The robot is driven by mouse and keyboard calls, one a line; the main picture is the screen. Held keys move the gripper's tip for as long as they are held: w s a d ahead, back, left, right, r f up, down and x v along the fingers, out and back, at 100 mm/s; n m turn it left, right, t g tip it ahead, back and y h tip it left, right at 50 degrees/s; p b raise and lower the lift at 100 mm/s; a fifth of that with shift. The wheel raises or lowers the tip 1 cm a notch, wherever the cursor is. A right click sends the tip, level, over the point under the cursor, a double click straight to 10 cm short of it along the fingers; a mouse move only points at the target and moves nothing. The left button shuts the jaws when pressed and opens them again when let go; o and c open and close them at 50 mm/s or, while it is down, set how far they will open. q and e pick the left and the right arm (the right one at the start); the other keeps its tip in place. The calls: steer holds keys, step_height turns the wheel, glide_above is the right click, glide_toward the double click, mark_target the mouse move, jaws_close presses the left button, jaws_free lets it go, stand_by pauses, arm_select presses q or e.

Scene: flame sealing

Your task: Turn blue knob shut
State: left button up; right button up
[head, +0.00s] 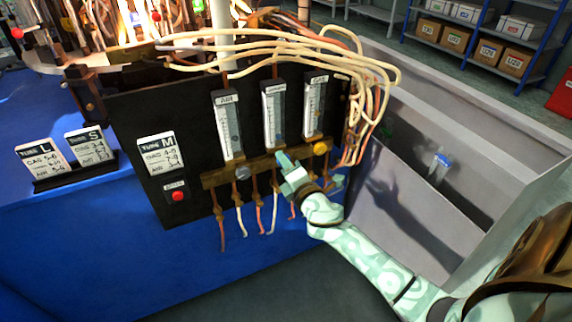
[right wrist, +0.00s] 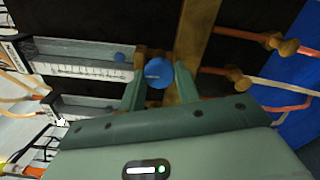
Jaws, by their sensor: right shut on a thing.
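The blue knob (right wrist: 159,72) sits on the brass bar (right wrist: 195,40) in the right wrist view, with a pale line across its face. My right gripper (right wrist: 159,86) is shut on it, one green finger on each side. In the head view my right gripper (head: 283,162) reaches the brass bar (head: 225,177) below the middle flow meter (head: 274,110) and hides the blue knob. A small blue float shows in a meter tube (right wrist: 85,57) in the right wrist view. My left gripper is not in view.
A yellow knob (head: 320,148) sits right of my right gripper, and the air meter (head: 228,125) stands to the left. Hoses (head: 260,215) hang below the bar. A red button (head: 178,196) is on the black panel. A grey bin (head: 480,150) stands right.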

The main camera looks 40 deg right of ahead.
steer(key=shift+m, duration=0.4)
steer(key=o, duration=0.9)
steer(key=shift+o, duration=0.2)
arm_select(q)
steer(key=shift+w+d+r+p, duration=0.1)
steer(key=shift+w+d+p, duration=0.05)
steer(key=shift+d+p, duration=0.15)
arm_select(e)
steer(key=v, duration=1.6)
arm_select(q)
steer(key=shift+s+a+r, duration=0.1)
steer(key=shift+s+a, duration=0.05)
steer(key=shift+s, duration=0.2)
arm_select(e)
steer(key=shift+s+a, duration=0.15)
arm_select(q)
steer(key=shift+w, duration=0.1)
